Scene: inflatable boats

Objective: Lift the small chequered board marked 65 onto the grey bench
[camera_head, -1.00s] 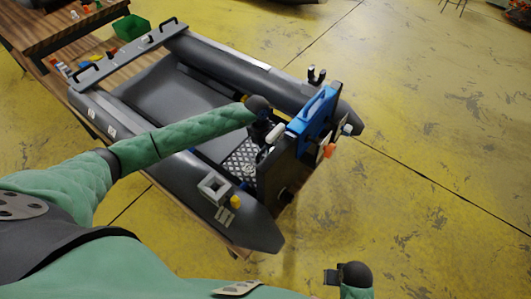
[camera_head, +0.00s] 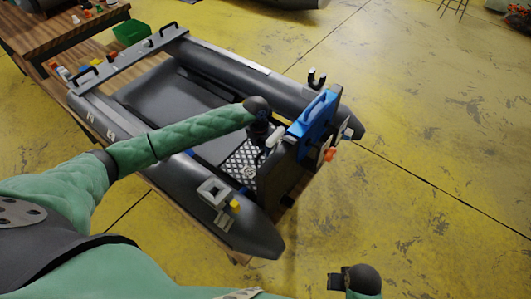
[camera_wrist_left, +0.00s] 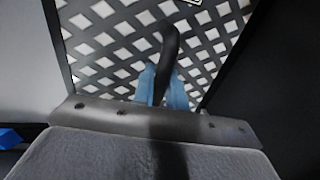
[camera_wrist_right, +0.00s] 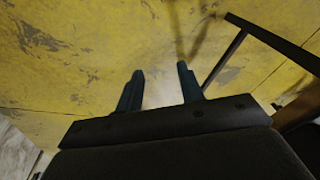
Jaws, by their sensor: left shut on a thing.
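The small chequered board (camera_head: 240,160), black and white, lies low inside the grey inflatable boat, beside the dark end board. It fills the upper part of the left wrist view (camera_wrist_left: 105,45), where a bit of a white label shows at the top edge; its number cannot be read. My left gripper (camera_wrist_left: 167,90) is shut on a dark handle-like bar in front of the board. In the head view, this gripper (camera_head: 259,133) is mostly hidden under my wrist. A grey bench (camera_head: 132,54) with black handles spans the boat's far end. My right gripper (camera_wrist_right: 158,82) is open and empty over the floor.
A blue case (camera_head: 314,112) hangs on the boat's dark end board (camera_head: 285,165). Thick grey tubes (camera_head: 235,70) flank the boat's inside. A wooden table (camera_head: 62,38) with small items and a green box (camera_head: 131,31) stand behind.

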